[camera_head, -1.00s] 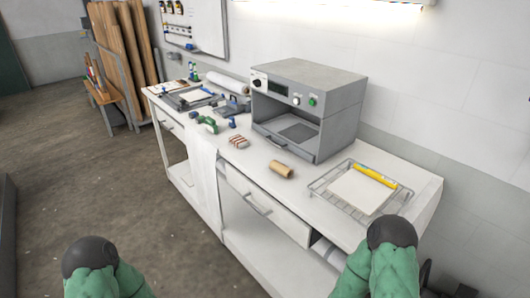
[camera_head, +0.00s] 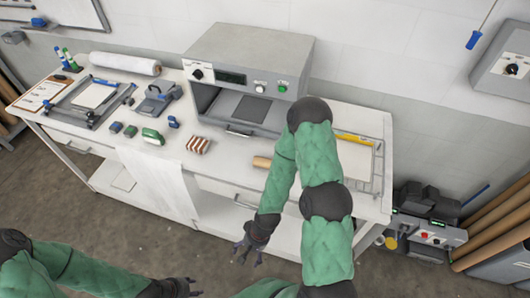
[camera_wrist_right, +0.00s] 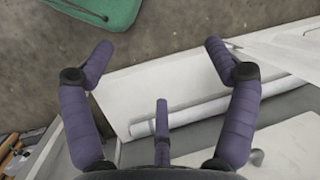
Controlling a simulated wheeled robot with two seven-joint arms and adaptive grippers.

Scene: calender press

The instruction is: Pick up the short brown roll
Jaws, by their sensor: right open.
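The short brown roll (camera_head: 261,162) lies on the white worktable (camera_head: 215,170), in front of the grey press (camera_head: 245,75). My right arm covers its right part in the head view. My right gripper (camera_head: 247,254) hangs in front of the table, its fingers pointing down, below and apart from the roll. In the right wrist view this gripper (camera_wrist_right: 160,60) is open and empty, above the floor and the table's lower shelf; the roll does not show there. My left gripper (camera_head: 190,286) is low at the bottom of the head view, away from the table; its finger opening is unclear.
A striped block (camera_head: 197,145) and a green tool (camera_head: 152,136) lie left of the roll. A wire rack (camera_head: 377,172) with a yellow-handled tool stands to the right, partly behind my arm. A long white roll (camera_wrist_right: 180,113) lies on the lower shelf. Floor in front is clear.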

